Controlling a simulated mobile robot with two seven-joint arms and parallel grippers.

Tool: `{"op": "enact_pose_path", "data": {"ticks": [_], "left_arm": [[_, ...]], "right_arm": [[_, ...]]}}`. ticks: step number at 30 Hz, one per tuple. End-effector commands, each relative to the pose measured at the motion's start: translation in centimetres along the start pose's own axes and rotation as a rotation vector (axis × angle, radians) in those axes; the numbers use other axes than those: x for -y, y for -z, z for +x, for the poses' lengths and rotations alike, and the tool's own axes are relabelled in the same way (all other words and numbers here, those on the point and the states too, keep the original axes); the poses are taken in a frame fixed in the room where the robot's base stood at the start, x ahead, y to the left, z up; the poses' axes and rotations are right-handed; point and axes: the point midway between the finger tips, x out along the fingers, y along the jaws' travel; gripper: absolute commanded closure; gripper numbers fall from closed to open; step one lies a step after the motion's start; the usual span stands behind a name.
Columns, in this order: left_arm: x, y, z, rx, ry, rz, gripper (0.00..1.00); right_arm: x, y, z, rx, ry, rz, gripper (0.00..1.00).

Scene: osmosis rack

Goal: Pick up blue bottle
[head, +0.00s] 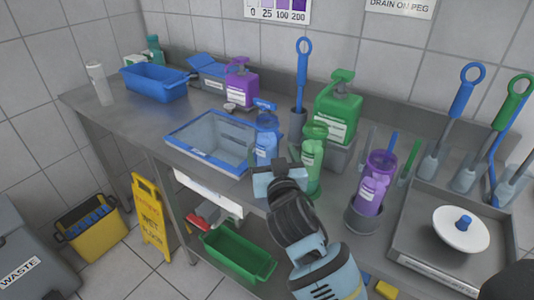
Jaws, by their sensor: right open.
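The blue bottle (265,142) stands upright on the steel counter, at the right edge of a blue-rimmed tray, with a blue spray or pump top. My right gripper (275,168) is open and empty, just in front of the bottle and low beside it. It hides the bottle's lower part, and I cannot tell whether they touch. My left gripper is not in view.
A green bottle (312,160) stands close to the right of my gripper. A purple bottle (372,185) sits in a grey holder further right. Behind are a purple jug (241,85) and a green jug (338,108). The blue-rimmed tray (190,128) lies left.

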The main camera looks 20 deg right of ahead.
Motion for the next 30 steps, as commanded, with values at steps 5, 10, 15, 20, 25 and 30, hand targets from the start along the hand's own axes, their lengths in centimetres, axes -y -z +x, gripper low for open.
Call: {"op": "enact_pose_path", "data": {"ticks": [5, 10, 15, 20, 25, 30], "left_arm": [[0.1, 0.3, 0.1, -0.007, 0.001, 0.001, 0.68], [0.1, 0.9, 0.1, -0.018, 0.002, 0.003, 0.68], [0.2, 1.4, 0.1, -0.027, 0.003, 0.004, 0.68], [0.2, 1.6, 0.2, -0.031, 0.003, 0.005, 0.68], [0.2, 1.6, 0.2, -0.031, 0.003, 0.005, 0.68], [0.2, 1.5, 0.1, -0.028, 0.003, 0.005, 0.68]], "right_arm": [[0.0, 0.0, 0.4, 0.000, 0.000, 0.000, 0.20], [0.3, -0.1, 1.9, -0.002, 0.001, -0.001, 0.20], [0.5, -0.3, 4.0, -0.002, 0.000, -0.002, 0.20], [0.5, -0.4, 5.2, -0.001, 0.001, -0.001, 0.20], [0.5, -0.5, 5.5, 0.000, 0.001, 0.000, 0.20], [0.5, -0.5, 5.5, 0.000, 0.001, 0.000, 0.27]]}}
